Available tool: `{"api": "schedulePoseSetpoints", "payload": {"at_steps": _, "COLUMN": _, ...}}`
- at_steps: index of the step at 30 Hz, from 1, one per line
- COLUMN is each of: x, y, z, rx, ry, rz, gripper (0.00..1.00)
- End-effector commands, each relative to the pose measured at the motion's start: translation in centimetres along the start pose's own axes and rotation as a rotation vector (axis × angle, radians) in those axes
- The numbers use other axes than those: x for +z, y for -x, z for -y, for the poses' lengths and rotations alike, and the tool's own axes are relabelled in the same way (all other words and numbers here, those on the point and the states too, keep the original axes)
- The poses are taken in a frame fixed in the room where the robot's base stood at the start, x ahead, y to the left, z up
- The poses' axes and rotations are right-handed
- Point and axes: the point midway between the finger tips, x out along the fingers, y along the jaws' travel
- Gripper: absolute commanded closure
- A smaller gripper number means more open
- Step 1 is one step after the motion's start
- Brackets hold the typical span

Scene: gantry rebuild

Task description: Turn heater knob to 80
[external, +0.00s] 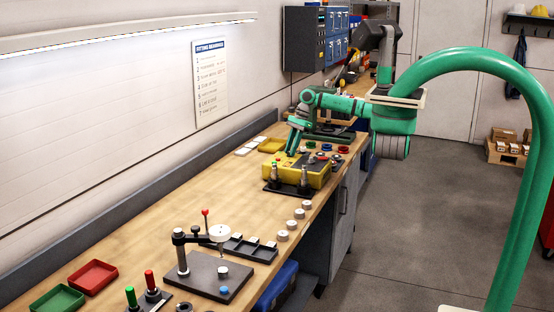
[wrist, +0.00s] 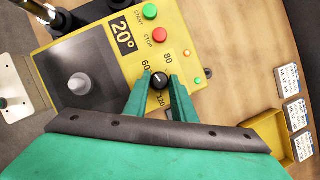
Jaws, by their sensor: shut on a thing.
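The heater is a yellow box (external: 318,178) on the workbench in the external view; its yellow panel (wrist: 188,42) fills the middle of the wrist view. The black heater knob (wrist: 159,81) sits between the two green fingertips of my gripper (wrist: 160,84), which is shut on it. Marks 60, 80 and 120 are printed around the knob. A small white pointer on it seems to lean up-left, towards 60; its exact reading is hard to tell. The display (wrist: 122,35) reads 20°. In the external view my gripper (external: 291,152) reaches down to the heater and the knob is hidden.
A green START button (wrist: 150,11) and a red STOP button (wrist: 159,35) are close to the knob. A dark plate with a grey post (wrist: 80,84) lies left of it. A yellow tray (wrist: 272,135) and white labelled cards (wrist: 295,115) are at the right.

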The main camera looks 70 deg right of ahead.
Motion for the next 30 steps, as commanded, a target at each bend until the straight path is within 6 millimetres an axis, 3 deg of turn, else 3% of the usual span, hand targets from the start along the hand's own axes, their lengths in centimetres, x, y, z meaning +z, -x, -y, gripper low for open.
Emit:
{"api": "schedulePoseSetpoints", "payload": {"at_steps": 11, "x": 0.0, "y": 0.08, "z": -0.17, "rx": -0.066, "ry": -0.155, "rz": 0.0, "gripper": 0.99}}
{"api": "schedulePoseSetpoints", "payload": {"at_steps": 30, "x": 0.22, "y": 0.01, "z": -0.57, "rx": -0.295, "ry": -0.702, "rz": -0.001, "gripper": 0.99}}
